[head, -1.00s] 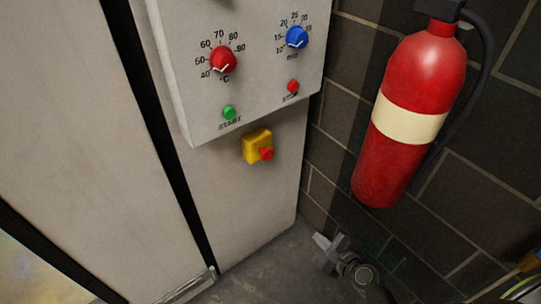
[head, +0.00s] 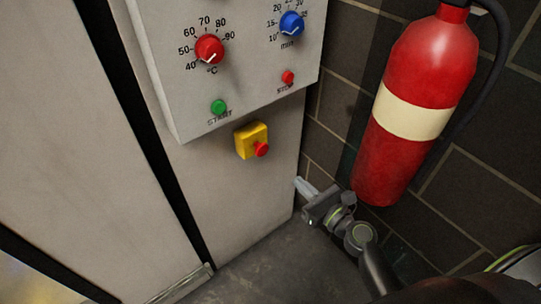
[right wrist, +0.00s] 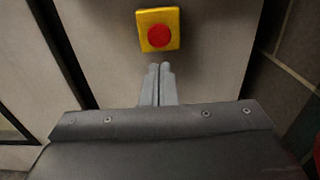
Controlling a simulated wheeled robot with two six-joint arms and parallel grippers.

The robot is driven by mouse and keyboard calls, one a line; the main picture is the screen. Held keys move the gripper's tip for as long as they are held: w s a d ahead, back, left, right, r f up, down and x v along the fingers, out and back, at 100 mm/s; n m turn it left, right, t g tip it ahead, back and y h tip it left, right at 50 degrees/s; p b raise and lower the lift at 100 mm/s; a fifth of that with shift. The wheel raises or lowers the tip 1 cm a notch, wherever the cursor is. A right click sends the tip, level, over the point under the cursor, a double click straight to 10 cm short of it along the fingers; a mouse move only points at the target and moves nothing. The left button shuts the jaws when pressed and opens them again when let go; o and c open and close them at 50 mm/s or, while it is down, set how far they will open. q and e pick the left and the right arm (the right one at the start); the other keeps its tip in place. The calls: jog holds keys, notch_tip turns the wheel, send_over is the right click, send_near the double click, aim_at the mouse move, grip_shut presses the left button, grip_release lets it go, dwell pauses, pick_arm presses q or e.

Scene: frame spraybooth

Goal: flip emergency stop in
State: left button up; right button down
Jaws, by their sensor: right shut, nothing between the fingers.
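The emergency stop is a yellow box (head: 246,139) with a red mushroom button (head: 261,149), mounted on the pale cabinet face below the control panel. In the right wrist view the yellow box (right wrist: 145,44) and its round red button (right wrist: 158,36) face the camera, just beyond the fingertips. My right gripper (head: 299,182) is shut and empty, to the lower right of the button in the head view. In the right wrist view its closed fingers (right wrist: 159,68) point toward the box, with a visible gap below the button. My left gripper is not in view.
The control panel (head: 255,75) above carries a red dial (head: 209,49), a blue dial (head: 291,23), a green start button (head: 218,107) and a red stop button (head: 288,77). A red fire extinguisher (head: 405,110) hangs on the dark tiled wall at right, close to my right arm.

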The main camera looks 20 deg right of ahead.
send_near(264, 150)
jog(key=x, duration=0.5)
jog(key=shift+w+a+p, duration=0.1)
jog(key=shift+w+p, duration=0.1)
jog(key=shift+p, duration=0.2)
jog(key=shift+w+a, duration=0.25)
jog(key=shift+w, duration=0.4)
